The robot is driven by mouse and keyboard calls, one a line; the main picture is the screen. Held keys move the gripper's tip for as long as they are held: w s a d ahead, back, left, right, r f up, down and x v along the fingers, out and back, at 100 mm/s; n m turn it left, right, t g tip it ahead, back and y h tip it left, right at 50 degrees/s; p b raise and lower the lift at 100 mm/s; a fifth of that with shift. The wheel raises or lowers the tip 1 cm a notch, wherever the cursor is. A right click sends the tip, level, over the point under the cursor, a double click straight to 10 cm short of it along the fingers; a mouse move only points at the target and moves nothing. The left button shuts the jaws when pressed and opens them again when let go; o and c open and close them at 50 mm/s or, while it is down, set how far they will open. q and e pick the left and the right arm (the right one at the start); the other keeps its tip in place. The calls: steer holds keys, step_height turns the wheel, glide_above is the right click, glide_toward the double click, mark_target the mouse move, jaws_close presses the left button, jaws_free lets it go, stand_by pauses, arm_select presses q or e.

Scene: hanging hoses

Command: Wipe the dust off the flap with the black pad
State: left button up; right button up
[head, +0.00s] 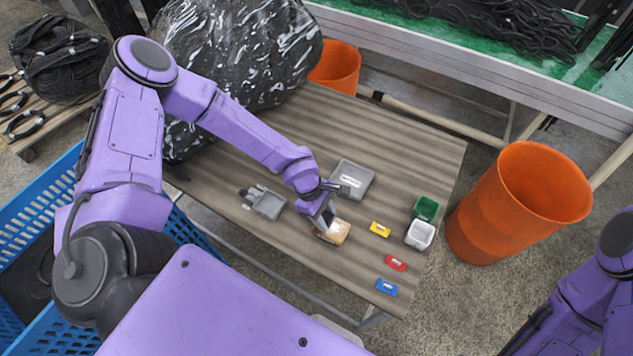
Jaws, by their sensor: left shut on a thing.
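My left gripper (327,216) is over the middle of the brown table, pointing down. It is shut on a small dark piece that looks like the black pad, mostly hidden by the fingers. Right below it lies a small tan block (341,236) with a pale, whitish top, which may be the flap with dust. The gripper's tip overlaps this top in the picture; I cannot tell whether the pad touches it. Part of my right arm shows at the lower right, but its gripper is not in view.
A grey tray (365,170) and a grey piece (268,203) flank the gripper on the table (425,150). Yellow (380,229), red (396,263) and blue (387,288) pieces lie to the right, near green (426,208) and white (420,235) bins. An orange barrel (480,220) stands beyond.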

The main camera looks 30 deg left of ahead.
arm_select(q)
steer(key=a+p, duration=0.1)
steer(key=a, duration=0.2)
steer(key=shift+a+r, duration=0.1)
steer(key=shift+a, duration=0.05)
steer(key=shift+r+p, duration=0.3)
steer(key=shift+p, duration=0.35)
step_height(320, 180, up, 7)
steer(key=p, duration=0.2)
